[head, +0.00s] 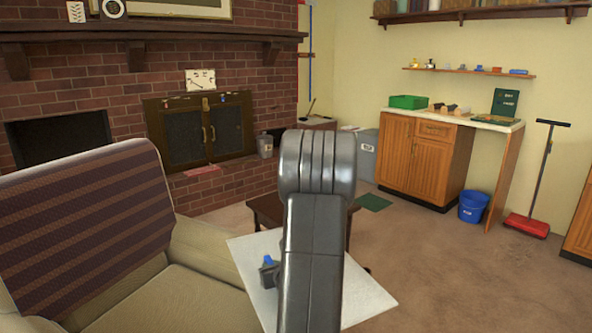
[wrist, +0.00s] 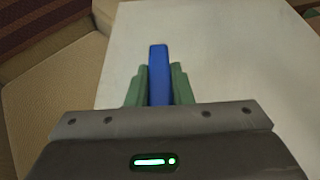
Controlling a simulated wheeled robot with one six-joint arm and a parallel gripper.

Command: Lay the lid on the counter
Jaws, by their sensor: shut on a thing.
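The lid (head: 363,295) is a flat, pale square panel with a blue upright handle (wrist: 158,75). My gripper (head: 268,268) is shut on this handle, its green fingers on either side of it in the wrist view. The panel lies below the fingers and fills much of the wrist view (wrist: 235,70). In the head view my dark arm hides its middle. The counter (head: 470,119) is a white top on a wooden cabinet at the right, well beyond my gripper.
The counter bears a green crate (head: 408,102), small items and a dark green board (head: 505,103). A blue bucket (head: 473,207) and red sweeper (head: 527,225) stand on the floor nearby. A beige armchair (head: 190,285) is close at left. Open carpet (head: 440,265) lies at right.

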